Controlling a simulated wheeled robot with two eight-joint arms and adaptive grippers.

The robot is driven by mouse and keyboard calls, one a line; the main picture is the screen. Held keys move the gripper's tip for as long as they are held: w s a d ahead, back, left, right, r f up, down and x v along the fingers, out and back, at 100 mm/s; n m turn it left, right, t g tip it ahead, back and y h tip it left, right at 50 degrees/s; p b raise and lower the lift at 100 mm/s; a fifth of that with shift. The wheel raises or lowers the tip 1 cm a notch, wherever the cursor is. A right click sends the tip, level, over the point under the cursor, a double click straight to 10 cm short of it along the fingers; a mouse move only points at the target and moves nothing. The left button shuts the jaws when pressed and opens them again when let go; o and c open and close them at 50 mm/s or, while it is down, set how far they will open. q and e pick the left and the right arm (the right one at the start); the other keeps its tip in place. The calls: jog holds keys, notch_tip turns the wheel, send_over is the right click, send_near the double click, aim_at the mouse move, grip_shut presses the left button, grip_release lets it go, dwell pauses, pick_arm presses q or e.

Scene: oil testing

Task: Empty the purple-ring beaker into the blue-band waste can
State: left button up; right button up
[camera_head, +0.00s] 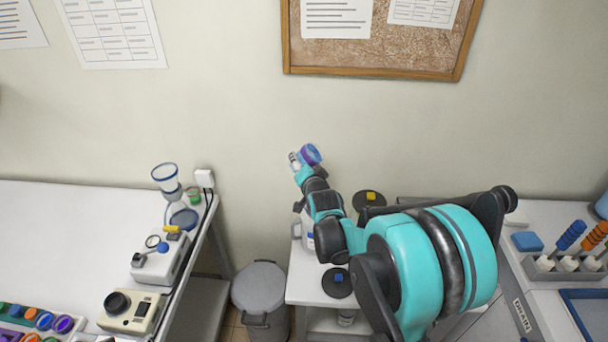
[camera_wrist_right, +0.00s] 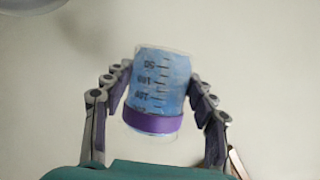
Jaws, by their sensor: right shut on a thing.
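The purple-ring beaker (camera_head: 311,154) is held up in front of the wall in the head view, and it looks tilted. In the right wrist view the beaker (camera_wrist_right: 158,92) is clear with dark scale marks, a blue tint inside and a purple ring near its lower end. My right gripper (camera_head: 298,160) is shut on it, with a finger on each side. A white container with some blue (camera_head: 308,238), perhaps the blue-band waste can, stands on the small white table, mostly hidden behind my right arm. My left gripper is out of view.
Black discs with a yellow block (camera_head: 371,196) and a blue block (camera_head: 339,276) lie on the small table (camera_head: 302,287). A grey lidded bin (camera_head: 260,287) stands left of it. The left bench (camera_head: 80,225) holds instruments; the right bench holds a rack (camera_head: 568,265).

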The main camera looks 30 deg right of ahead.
jog(key=n, duration=0.1)
jog(key=n+g+h+p, duration=0.1)
jog(key=n, duration=0.1)
jog(key=shift+r+n+h, duration=0.25)
jog(key=shift+n+h, duration=0.05)
jog(key=n+g+h, duration=0.1)
jog(key=n, duration=0.1)
jog(key=shift+n+g+h, duration=0.3)
